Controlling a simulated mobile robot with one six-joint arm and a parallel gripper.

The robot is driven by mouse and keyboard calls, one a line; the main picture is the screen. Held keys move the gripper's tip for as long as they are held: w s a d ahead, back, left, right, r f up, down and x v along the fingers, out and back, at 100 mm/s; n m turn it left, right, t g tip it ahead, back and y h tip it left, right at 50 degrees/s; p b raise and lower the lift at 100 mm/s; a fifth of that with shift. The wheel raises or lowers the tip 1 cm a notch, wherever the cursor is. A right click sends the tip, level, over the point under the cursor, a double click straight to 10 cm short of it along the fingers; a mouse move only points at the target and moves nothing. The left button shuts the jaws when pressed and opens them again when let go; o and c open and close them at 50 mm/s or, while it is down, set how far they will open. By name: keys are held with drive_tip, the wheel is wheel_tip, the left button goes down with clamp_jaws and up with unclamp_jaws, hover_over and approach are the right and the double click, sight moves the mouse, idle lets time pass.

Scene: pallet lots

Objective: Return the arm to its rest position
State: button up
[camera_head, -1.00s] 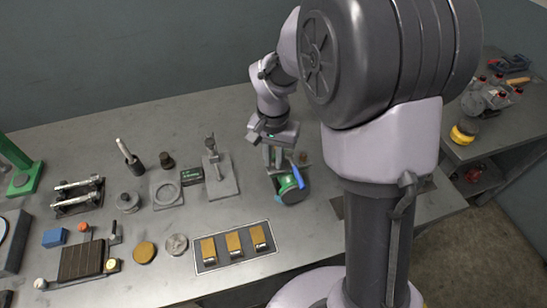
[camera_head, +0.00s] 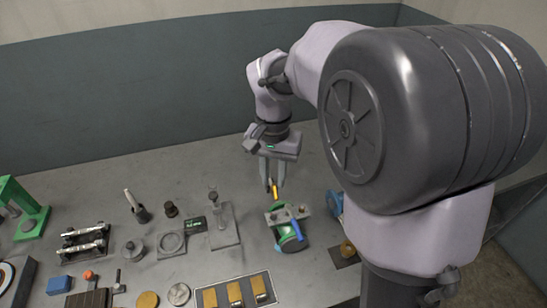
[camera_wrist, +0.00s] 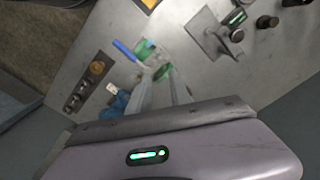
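My gripper (camera_head: 275,185) hangs pointing down above the back of the bench, raised clear of the bench top. In the wrist view the blue handle (camera_wrist: 126,50) lies beyond the fingers.
The grey bench (camera_head: 190,270) holds a tray with yellow blocks (camera_head: 236,292), a grey stand (camera_head: 222,232), a ring plate (camera_head: 172,243) and a green press (camera_head: 27,215) at far left. A blue object (camera_head: 336,203) stands right of the device. A wall (camera_head: 130,100) rises behind.

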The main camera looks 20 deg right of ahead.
wheel_tip(320, 180, up, 3)
drive_tip(key=shift+r+p, duration=0.1)
drive_tip(key=shift+p, duration=0.2)
drive_tip(key=s+a+f+n+t+y+b, duration=0.1)
drive_tip(key=s+a+t+b, duration=0.1)
drive_tip(key=s, duration=0.7)
drive_tip(key=s+a+n+t+y+b, duration=0.1)
drive_tip(key=s+a+t+b, duration=0.1)
drive_tip(key=s, duration=0.8)
drive_tip(key=t+b, duration=0.1)
drive_tip(key=b, duration=0.1)
drive_tip(key=shift+f+t+b, duration=0.35)
drive_tip(key=shift+t+b, duration=0.05)
